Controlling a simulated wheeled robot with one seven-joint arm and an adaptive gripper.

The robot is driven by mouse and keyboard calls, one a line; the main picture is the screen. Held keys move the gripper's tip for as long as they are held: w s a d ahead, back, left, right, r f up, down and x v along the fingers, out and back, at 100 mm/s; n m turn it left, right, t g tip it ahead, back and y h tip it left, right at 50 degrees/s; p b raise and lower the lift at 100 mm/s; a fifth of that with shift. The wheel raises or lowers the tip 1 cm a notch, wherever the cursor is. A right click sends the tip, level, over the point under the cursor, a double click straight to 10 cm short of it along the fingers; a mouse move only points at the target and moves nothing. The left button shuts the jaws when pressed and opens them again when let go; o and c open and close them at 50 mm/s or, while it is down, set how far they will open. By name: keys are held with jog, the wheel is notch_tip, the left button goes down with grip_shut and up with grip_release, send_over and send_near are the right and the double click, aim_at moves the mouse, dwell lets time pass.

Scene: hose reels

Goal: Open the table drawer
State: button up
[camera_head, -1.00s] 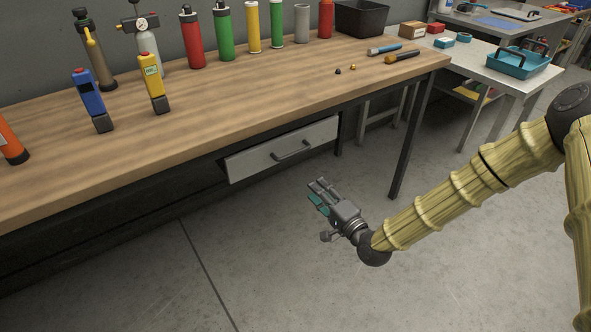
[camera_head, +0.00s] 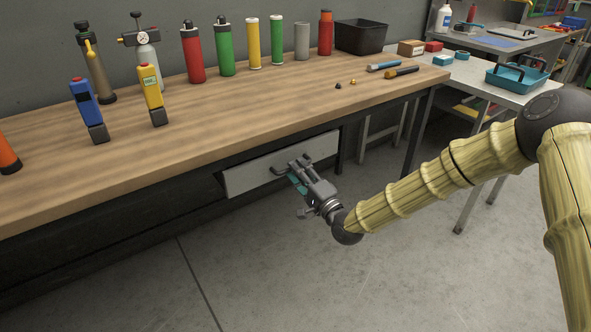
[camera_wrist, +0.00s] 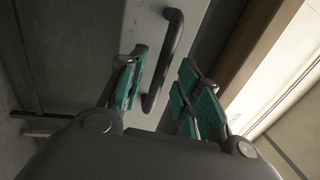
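The table drawer (camera_head: 243,179) has a light grey front and sits under the front edge of the wooden table (camera_head: 190,125). Its dark bar handle (camera_head: 276,170) is partly hidden behind my gripper (camera_head: 298,173) in the head view. In the wrist view the curved handle (camera_wrist: 173,45) runs between the teal-padded fingers of my gripper (camera_wrist: 162,68). The fingers are apart, one on each side of the handle. I see a gap between the handle and the right finger; contact on the left is unclear.
Bottles and cylinders, such as a red one (camera_head: 193,58), line the back of the table. A black bin (camera_head: 360,38) and two tools (camera_head: 401,71) are at its right end. A white side table (camera_head: 470,78) stands to the right. The floor (camera_head: 270,270) in front is clear.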

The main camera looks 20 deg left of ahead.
jog(key=shift+x, duration=1)
grip_shut()
jog(key=shift+d, duration=0.1)
